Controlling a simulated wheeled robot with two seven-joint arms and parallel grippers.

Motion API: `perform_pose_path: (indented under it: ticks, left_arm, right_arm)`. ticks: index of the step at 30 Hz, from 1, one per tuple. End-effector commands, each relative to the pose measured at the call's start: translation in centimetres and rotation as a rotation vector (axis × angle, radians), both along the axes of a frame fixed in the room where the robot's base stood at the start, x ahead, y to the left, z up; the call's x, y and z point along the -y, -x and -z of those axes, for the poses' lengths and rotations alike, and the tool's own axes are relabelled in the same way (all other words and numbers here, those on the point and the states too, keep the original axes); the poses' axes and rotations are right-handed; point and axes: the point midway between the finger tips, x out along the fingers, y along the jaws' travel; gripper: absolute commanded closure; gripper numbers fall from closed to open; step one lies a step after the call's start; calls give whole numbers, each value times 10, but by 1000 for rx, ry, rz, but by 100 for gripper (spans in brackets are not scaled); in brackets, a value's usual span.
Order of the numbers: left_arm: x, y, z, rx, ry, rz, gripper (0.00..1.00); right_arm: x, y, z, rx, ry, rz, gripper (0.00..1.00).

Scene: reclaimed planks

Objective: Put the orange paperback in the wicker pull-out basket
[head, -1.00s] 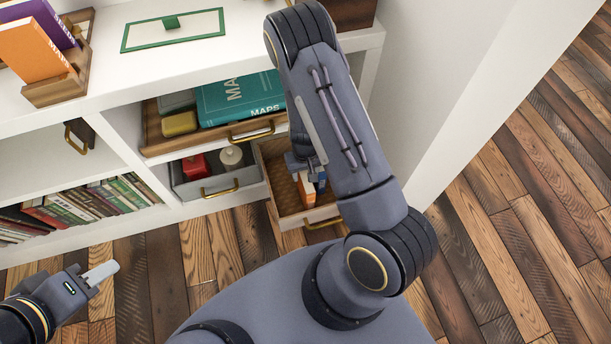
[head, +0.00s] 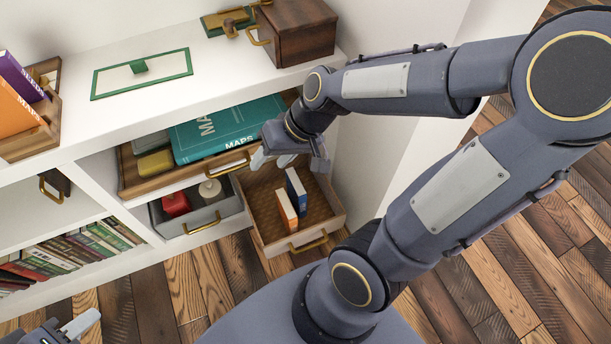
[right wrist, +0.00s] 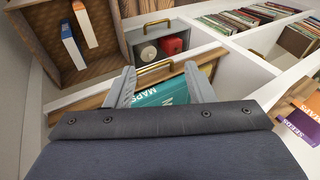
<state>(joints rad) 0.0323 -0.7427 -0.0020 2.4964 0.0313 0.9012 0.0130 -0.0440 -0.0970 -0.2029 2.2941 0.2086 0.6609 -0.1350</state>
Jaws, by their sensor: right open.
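The orange paperback (head: 286,210) stands upright in the wicker pull-out basket (head: 318,229), beside a blue book (head: 297,192). The basket is pulled out at the lower right of the shelf unit. The orange paperback (right wrist: 85,24) and blue book (right wrist: 72,46) also show in the basket (right wrist: 97,68) in the right wrist view. My right gripper (head: 288,161) is open and empty, above the basket's back edge by the drawer with the maps book. Its spread fingers show in the right wrist view (right wrist: 160,84). My left gripper (head: 84,322) is at the lower left, partly cut off.
A wooden drawer (head: 130,172) holds a teal maps book (head: 228,128). A grey drawer (head: 157,219) holds a red object and a pale round one. A larger orange book (head: 14,112) and a purple one stand in a wooden holder on the top.

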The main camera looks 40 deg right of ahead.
Motion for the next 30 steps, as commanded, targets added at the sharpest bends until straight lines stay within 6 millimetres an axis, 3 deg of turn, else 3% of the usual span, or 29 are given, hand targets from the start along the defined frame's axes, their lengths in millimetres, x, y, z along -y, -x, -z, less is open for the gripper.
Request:
perform_pose_path:
  ticks: [1, 4, 9, 12, 25, 30]
  left_arm:
    - [0, 0, 0, 0, 0, 0, 64]
    - [0, 0, 0, 0, 0, 0, 64]
    - [0, 0, 0, 0, 0, 0, 64]
    - [0, 0, 0, 0, 0, 0, 64]
    - [0, 0, -2, 0, 0, 0, 64]
    - [0, 0, -29, 0, 0, 0, 64]
  right_arm:
    - [0, 16, -18, 47, 2, -4, 51]
    - [0, 48, -40, 107, 26, -19, 51]
    - [1, 88, -53, 174, 91, -20, 51]
    - [2, 101, -54, 191, 118, -15, 51]
    - [2, 106, -57, 199, 132, -14, 51]
    - [2, 106, -83, 199, 132, -13, 51]
